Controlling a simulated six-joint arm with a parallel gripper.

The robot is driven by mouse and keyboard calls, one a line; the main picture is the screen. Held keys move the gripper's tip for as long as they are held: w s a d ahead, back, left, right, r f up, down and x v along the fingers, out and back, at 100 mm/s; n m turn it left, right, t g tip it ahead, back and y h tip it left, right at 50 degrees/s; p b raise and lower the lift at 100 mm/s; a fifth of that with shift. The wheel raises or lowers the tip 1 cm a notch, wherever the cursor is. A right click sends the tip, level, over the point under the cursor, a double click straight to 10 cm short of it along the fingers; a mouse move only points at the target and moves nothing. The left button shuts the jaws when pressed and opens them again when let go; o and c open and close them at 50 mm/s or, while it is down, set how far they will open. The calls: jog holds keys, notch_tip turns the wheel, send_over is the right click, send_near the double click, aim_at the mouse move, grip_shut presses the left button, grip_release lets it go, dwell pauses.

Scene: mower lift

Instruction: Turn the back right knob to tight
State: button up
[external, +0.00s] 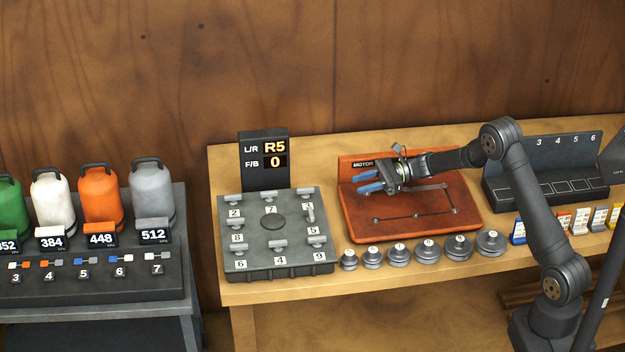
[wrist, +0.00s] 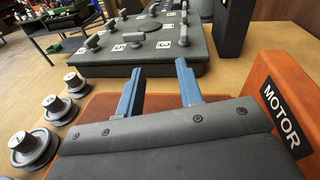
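The grey knob panel (external: 251,270) lies on the left part of the wooden bench, with several bar-shaped knobs around a round centre disc. The back right knob (external: 305,191) has its bar lying roughly sideways. The knob in front of it (external: 310,213) points more front to back. A display (external: 264,160) behind the panel reads L/R R5 and F/B 0. My gripper (external: 369,181) is open and empty above the orange-red board, to the right of the panel. In the wrist view its two blue fingers (wrist: 158,88) are apart, with the panel (wrist: 180,73) beyond them.
The orange-red board (external: 455,222) labelled MOTOR lies beneath my gripper. Several round grey weights (external: 428,251) line the bench front. A dark numbered rack (external: 540,180) stands at right. Coloured canisters (external: 100,198) stand on a separate left table. Bare bench lies between panel and board.

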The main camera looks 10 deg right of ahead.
aim_at(306, 190)
jog(key=w+d+f+m+t, duration=0.1)
jog(key=w+d+m+t+y, duration=0.1)
jog(key=m, duration=0.1)
jog(key=shift+d+f+t, duration=0.3)
jog(key=shift+f, duration=0.05)
jog(key=a, duration=1.7)
jog(key=shift+w+a, duration=0.1)
grip_shut()
